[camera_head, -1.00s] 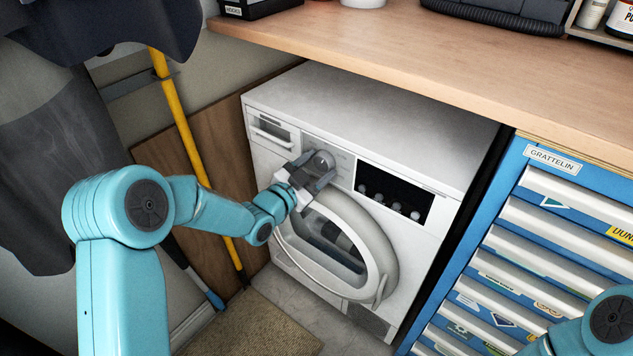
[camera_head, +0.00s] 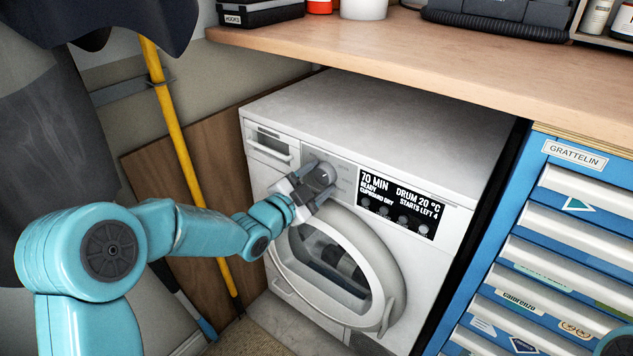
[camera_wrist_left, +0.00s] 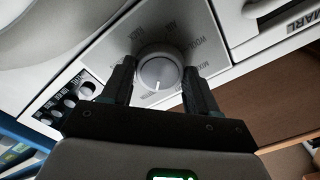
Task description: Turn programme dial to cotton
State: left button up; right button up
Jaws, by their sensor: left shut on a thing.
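The white dryer (camera_head: 400,120) stands under the worktop. Its programme dial (camera_head: 322,174) is on the front panel, left of the display, partly hidden by my gripper. My left gripper (camera_head: 318,186) is at the dial, its jaws shut on it. In the left wrist view the round silver dial (camera_wrist_left: 158,73) sits between the two dark fingers of the left gripper (camera_wrist_left: 160,82). A pale pointer mark on the dial points toward the bottom of that view. Words are printed around it; "WOOL" and "MIX" are partly legible. The display (camera_head: 398,203) reads "70 MIN", "DRUM 20 °C", "READY", "CUPBOARD DRY", "STARTS LEFT 4".
A round door (camera_head: 385,255) is below the dial. A blue drawer cabinet (camera_head: 540,170) stands to the right, and the wooden worktop (camera_head: 400,65) overhangs above. A yellow pole (camera_head: 185,150) leans at the left. My right gripper is out of view.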

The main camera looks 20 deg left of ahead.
pick_arm(q)
jog(key=o, duration=1.1)
jog(key=shift+c, duration=0.2)
jog(key=p+v, duration=0.1)
jog(key=v, duration=1.5)
jog(key=shift+s, duration=0.2)
